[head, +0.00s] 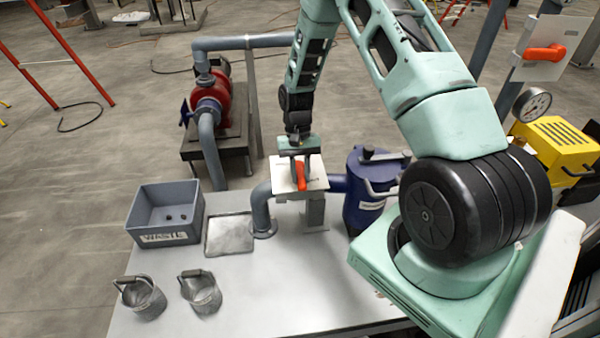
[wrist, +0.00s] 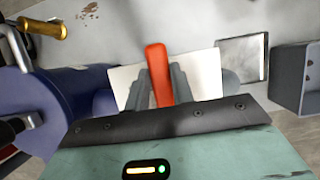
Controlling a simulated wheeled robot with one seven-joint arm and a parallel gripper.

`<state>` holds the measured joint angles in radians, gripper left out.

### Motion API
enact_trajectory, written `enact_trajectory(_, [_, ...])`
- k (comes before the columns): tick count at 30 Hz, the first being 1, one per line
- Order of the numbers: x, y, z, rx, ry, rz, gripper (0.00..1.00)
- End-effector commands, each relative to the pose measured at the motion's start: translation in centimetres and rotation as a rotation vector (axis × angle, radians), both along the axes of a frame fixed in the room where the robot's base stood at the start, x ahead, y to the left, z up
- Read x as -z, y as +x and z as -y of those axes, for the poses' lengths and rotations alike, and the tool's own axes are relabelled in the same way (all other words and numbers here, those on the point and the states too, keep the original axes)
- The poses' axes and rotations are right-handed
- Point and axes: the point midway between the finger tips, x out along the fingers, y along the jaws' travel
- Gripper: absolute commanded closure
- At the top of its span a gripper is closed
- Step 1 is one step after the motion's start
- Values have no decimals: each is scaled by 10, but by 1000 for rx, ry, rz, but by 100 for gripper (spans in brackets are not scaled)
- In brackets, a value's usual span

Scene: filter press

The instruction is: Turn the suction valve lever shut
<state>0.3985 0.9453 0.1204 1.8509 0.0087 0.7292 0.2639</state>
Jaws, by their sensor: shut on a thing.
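The orange-red suction valve lever (head: 300,176) stands over a white plate (head: 314,172) on the pipe behind the table. In the head view the lever points toward the table's front edge. My gripper (head: 299,165) comes down on it from above. In the wrist view the lever (wrist: 157,75) sits between the two grey fingers of my gripper (wrist: 160,88), which are shut on it. The white plate (wrist: 207,75) shows behind the fingers there. The valve body under the plate is mostly hidden.
A blue filter vessel (head: 362,208) stands close right of the valve. A grey waste bin (head: 165,236), a flat tray (head: 229,250) and two metal buckets (head: 143,300) are at left. Another orange lever (head: 544,53) is on a plate at upper right. The table's front middle is clear.

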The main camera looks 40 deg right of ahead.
Motion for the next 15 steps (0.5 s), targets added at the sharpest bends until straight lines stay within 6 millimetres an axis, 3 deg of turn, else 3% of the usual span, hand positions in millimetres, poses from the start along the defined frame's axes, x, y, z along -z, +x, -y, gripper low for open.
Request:
enact_trajectory(6, [-1,1,2,-5,-3,4,100])
enact_trajectory(7, [-1,1,2,-5,-3,4,71])
enact_trajectory(9, [-1,1,2,-4,-2,3,55])
enact_trajectory(15, [-1,0,1,-3,-1,2,55])
